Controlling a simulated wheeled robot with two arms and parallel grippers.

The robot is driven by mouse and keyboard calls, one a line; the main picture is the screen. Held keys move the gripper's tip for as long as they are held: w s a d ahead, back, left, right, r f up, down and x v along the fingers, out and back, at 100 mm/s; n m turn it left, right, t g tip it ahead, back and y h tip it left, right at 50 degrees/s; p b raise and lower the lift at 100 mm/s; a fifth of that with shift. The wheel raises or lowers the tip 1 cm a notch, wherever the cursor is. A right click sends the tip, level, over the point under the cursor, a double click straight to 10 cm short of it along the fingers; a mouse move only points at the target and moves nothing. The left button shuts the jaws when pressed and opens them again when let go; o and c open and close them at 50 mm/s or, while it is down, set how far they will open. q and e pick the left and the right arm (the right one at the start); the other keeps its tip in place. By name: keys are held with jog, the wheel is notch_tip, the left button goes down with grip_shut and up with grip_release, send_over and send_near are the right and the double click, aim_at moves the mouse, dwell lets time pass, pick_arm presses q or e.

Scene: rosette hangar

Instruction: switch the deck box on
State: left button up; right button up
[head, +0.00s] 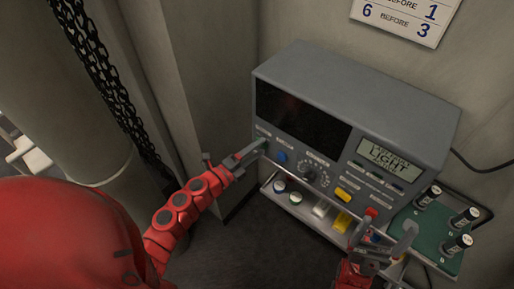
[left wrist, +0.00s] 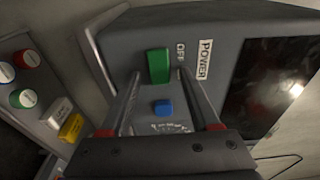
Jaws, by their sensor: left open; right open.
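The deck box (head: 440,125) is a grey unit with a dark screen (head: 300,116), standing against the wall in the head view. In the left wrist view its green power switch (left wrist: 158,66) sits beside labels reading POWER and OFF. My left gripper (head: 262,144) is open at the left end of the box's front panel. In the left wrist view its two fingers (left wrist: 159,76) lie on either side of the green switch; I cannot tell whether they touch it. My right gripper (head: 386,232) is open and empty in front of the lower right part of the box.
A blue knob (left wrist: 163,107) is close to the green switch. A shelf below the panel holds several coloured parts, including a yellow block (head: 343,221). A green mat (head: 425,228) with several labelled cylinders lies at the right. A chain (head: 100,70) hangs at the left.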

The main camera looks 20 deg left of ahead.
pick_arm(q)
jog(key=shift+c, duration=0.3)
grip_shut()
jog(key=shift+f, duration=0.1)
jog(key=shift+d+n+t+y+b, duration=0.25)
jog(key=shift+n+t+y+b, duration=0.2)
jog(key=shift+n+y+b, duration=0.6)
jog(key=shift+d+n+t+y+b, duration=0.25)
jog(key=shift+n+t+y+b, duration=0.25)
jog(key=shift+y+b, duration=0.55)
jog(key=shift+y, duration=0.4)
jog(key=shift+a, duration=0.1)
jog(key=shift+o, duration=0.3)
grip_release()
